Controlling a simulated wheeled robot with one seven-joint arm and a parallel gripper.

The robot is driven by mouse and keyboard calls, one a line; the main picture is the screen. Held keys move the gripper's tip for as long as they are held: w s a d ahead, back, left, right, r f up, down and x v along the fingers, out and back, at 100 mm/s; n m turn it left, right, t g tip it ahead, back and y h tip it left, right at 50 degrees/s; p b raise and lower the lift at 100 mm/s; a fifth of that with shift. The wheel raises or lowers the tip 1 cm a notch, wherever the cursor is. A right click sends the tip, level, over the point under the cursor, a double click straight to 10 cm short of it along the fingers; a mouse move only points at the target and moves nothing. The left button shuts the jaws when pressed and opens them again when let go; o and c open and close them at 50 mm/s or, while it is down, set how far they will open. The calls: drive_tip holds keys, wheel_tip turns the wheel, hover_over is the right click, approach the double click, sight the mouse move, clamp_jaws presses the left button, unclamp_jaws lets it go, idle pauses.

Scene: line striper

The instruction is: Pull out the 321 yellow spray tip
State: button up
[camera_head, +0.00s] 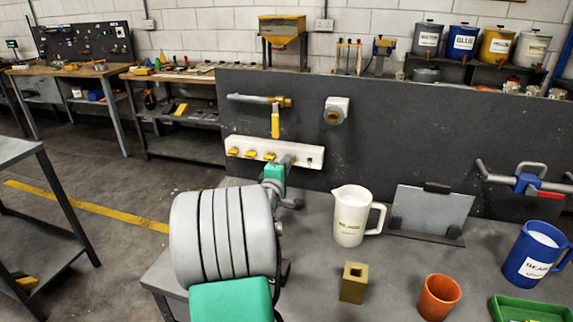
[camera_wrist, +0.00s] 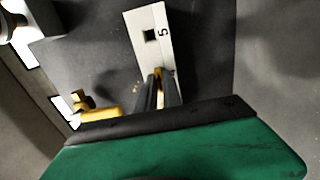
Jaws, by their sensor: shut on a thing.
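A white holder strip (camera_head: 240,141) is fixed to the dark upright panel in the head view, with several yellow spray tips (camera_head: 250,154) in it. My gripper (camera_head: 287,161) is at the strip's right part and hides what is there. In the wrist view the strip (camera_wrist: 150,18) shows a dark square hole and the digit 5. My gripper's fingers (camera_wrist: 160,80) are shut on a small yellow spray tip (camera_wrist: 158,71), mostly hidden between them. I cannot tell whether it still sits in the strip. No 321 mark is readable.
Another yellow tip (camera_wrist: 100,113) is close to the left of my fingers. A yellow-handled valve (camera_head: 275,125) hangs above the strip. A white jug (camera_head: 350,214), brass block (camera_head: 354,283), orange cup (camera_head: 439,297) and blue jug (camera_head: 535,254) stand on the bench.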

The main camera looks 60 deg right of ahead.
drive_tip(key=shift+a, duration=0.1)
clamp_jaws()
drive_tip(key=shift+a, duration=0.35)
drive_tip(key=shift+s+a, duration=0.1)
drive_tip(key=shift+a, duration=0.1)
drive_tip(key=shift+s+a+b, duration=0.2)
drive_tip(key=shift+a+b, duration=0.15)
drive_tip(key=shift+a, duration=0.8)
drive_tip(key=shift+s+a+b, duration=0.15)
drive_tip(key=shift+a+b, duration=0.15)
drive_tip(key=shift+a, duration=0.8)
